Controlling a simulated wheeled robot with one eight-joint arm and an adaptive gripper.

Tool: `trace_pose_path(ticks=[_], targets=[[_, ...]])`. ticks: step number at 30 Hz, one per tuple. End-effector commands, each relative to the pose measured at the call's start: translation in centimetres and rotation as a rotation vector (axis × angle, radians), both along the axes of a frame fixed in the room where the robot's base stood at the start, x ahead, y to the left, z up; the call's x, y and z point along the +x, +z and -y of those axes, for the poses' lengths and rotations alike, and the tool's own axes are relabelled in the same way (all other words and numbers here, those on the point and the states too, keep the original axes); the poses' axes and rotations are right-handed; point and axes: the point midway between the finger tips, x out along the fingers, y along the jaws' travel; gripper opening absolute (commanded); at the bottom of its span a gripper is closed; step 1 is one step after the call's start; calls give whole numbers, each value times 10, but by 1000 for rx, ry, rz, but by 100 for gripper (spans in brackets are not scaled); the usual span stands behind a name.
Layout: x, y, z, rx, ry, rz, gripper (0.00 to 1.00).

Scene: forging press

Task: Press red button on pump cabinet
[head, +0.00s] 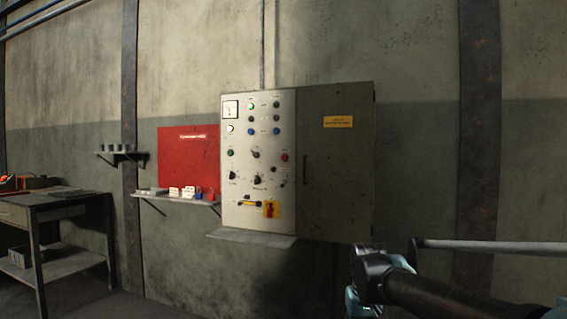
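The pump cabinet (340,195) hangs on the wall in the middle of the head view, with a pale control panel (241,190) on its left and a grey closed door on its right. A small red button (284,157) sits near the panel's right edge at mid height. A red rotary switch (271,209) on a yellow plate is lower down. My gripper (354,300) is at the bottom right, below the cabinet and apart from it. My dark arm partly hides it, and its finger opening cannot be made out.
A narrow shelf (250,238) juts out below the panel. A red board (188,156) and a small shelf (172,197) with padlocks and tags are to the left. A workbench (45,207) stands at far left. A horizontal grey rail (490,246) runs at the right.

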Motion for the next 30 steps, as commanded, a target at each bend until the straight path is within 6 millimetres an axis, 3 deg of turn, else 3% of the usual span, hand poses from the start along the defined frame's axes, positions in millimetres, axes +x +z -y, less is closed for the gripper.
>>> trace_pose_path(ticks=[1,3,4,30], targets=[[0,0,0,0,0,0,17],[0,0,0,0,0,0,1],[0,0,0,0,0,0,0],[0,0,0,0,0,0,0]])
